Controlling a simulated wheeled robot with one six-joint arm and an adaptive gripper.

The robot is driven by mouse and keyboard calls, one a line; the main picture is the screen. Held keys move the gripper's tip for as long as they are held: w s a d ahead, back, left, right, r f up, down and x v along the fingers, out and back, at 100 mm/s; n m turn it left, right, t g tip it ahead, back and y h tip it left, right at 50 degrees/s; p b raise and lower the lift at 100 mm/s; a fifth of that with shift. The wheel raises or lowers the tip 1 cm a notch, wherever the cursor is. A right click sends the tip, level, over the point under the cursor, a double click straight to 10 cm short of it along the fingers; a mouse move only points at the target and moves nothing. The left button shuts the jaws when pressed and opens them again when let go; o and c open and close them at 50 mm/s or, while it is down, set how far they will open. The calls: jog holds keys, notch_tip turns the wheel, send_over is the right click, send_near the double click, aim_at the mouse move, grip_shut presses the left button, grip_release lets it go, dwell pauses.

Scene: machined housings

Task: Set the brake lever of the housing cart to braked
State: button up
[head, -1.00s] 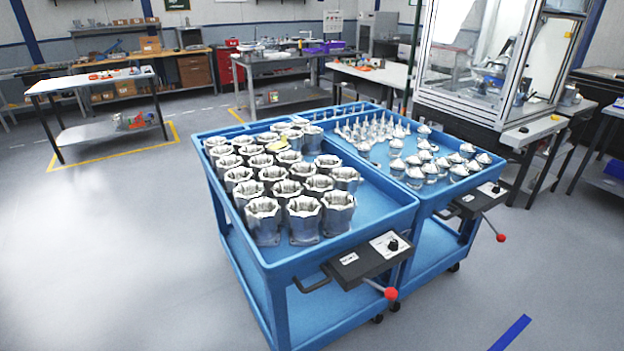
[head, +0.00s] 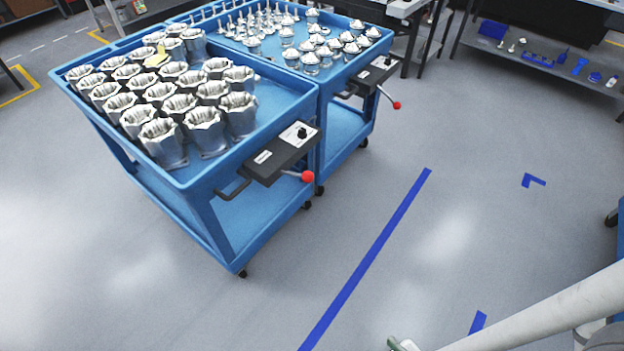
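The housing cart (head: 215,195) is a blue two-tier cart on casters, with rows of open-topped metal housings (head: 163,142) in its upper tray. A dark control box (head: 268,165) is fixed to its front end, with a white plate and a black knob (head: 302,132). The brake lever (head: 308,177) is a short rod with a red ball, sticking out to the right from below the box. Label text is too small to read.
A second blue cart (head: 330,85) with cone-topped parts stands close on the right, with its own red-ball lever (head: 397,105). Blue floor tape (head: 365,262) runs across clear grey floor in front. A bench with a lower shelf (head: 545,62) stands at the back right.

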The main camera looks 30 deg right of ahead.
jog(key=c, duration=0.4)
jog(key=shift+w+f, duration=0.2)
jog(key=shift+w, duration=0.05)
grip_shut()
jog(key=w+d+f+g, duration=0.15)
jog(key=w+f, duration=0.45)
jog(key=w, duration=0.6)
jog(key=w+d+f+g, duration=0.1)
jog(key=w+d+f, duration=0.35)
jog(key=w, duration=0.75)
jog(key=w+d+r+n+g+y, duration=0.1)
jog(key=w+d+r+n+y, duration=0.2)
jog(key=w, duration=0.9)
jog(key=w+d+r+n+g+y, duration=0.1)
jog(key=w+d+r+n, duration=0.1)
jog(key=w+d+r, duration=0.5)
jog(key=shift+w+d+r+n, duration=0.2)
jog(key=shift+w+r+n, duration=0.3)
jog(key=shift+r, duration=1.35)
